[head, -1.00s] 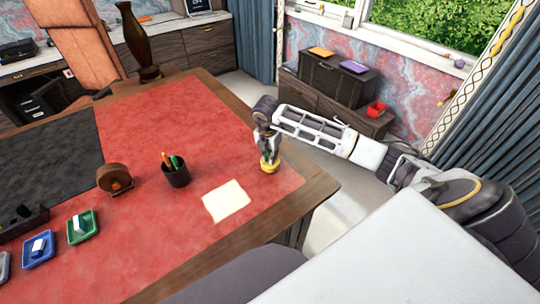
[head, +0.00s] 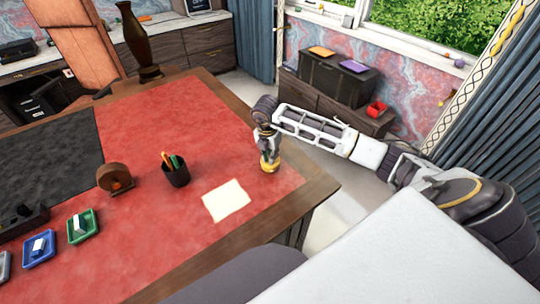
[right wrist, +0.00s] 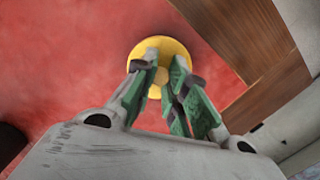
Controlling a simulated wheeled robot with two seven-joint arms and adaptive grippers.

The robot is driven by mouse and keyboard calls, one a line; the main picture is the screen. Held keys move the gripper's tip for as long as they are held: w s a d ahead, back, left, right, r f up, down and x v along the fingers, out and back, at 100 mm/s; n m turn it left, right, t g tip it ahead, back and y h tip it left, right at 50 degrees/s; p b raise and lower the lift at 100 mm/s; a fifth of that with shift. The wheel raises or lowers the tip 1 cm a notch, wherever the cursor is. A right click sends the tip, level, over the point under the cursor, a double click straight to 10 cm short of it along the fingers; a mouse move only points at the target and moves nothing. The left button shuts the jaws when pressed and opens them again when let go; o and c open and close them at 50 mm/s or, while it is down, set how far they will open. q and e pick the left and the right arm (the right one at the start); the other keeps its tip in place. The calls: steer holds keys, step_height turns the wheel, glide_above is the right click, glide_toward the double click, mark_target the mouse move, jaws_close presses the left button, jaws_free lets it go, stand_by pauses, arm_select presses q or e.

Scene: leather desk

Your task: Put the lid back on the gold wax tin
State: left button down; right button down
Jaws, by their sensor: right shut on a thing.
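A round gold piece (right wrist: 174,46) shows from above in the right wrist view, with a small raised middle between my fingers. The gold piece (head: 269,169) also shows in the head view, low under my right gripper near the right edge of the red desk top. My right gripper (head: 268,158) points down and is shut on it; its green-padded fingers (right wrist: 163,78) show close in the wrist view. I take the held part for the lid. The gripper hides much of it, and I cannot tell lid from tin below. My left gripper is not in view.
A cream paper sheet (head: 226,201) lies just left of the gripper. A dark pen cup (head: 175,175) and a brown round holder (head: 115,179) stand further left. Small blue (head: 39,250) and green (head: 83,227) trays lie at the left. Red desk top behind the gripper is clear.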

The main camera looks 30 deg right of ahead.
steer(key=shift+f, duration=0.15)
stand_by(0.8)
stand_by(0.8)
steer(key=c, duration=1.4)
jaws_free()
steer(key=shift+c, duration=0.2)
steer(key=shift+o, duration=0.4)
steer(key=o, duration=0.5)
